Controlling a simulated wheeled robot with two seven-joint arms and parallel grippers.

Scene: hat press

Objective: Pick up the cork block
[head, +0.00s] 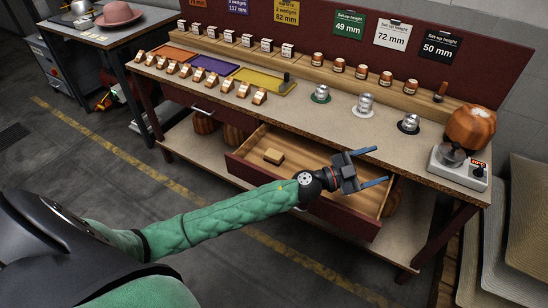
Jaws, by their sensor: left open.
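The cork block (273,156) is a small tan block lying in the left part of the open drawer (293,148) under the workbench. My left gripper (376,166) is open and empty, with its two blue fingers spread apart. It hangs over the right part of the drawer, to the right of the cork block and apart from it. My green-sleeved left arm crosses in front of the drawer's front panel. My right gripper is not in view.
The workbench top (330,112) above the drawer holds several copper pieces, coloured trays and metal knobs. A side table with a pink hat (119,14) is at the far left. The floor in front is clear.

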